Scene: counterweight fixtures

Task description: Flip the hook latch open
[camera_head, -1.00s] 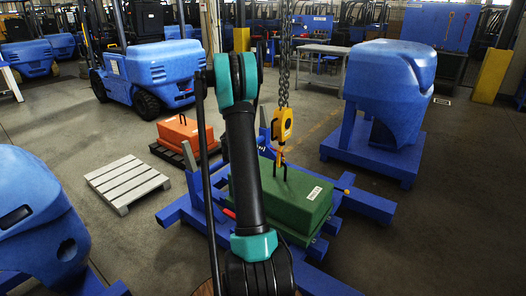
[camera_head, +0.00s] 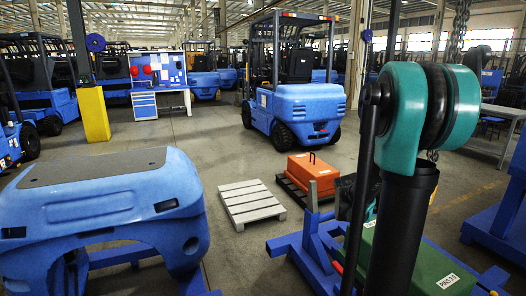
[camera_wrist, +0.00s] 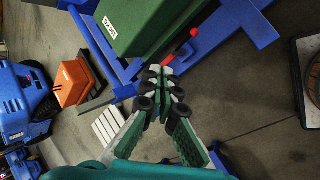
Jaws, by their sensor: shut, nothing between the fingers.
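The green block (camera_head: 415,255) sits on the blue fixture frame (camera_head: 312,240), partly hidden behind my arm in the head view. It also fills the top of the wrist view (camera_wrist: 145,20). The hook is not visible now; only part of its chain (camera_head: 460,22) shows. A thin red-tipped lever (camera_wrist: 193,33) lies beside the block, at the blue frame (camera_wrist: 225,30). My gripper (camera_wrist: 166,72) is shut and empty, its fingertips close to the lever's red lower end (camera_wrist: 169,59). I cannot tell whether they touch. A red piece (camera_head: 337,267) also shows beside the frame in the head view.
A white pallet (camera_head: 250,204) and an orange block (camera_head: 313,172) on a dark pallet lie left of the fixture. A large blue counterweight shell (camera_head: 105,205) stands at the left, a forklift (camera_head: 300,100) behind.

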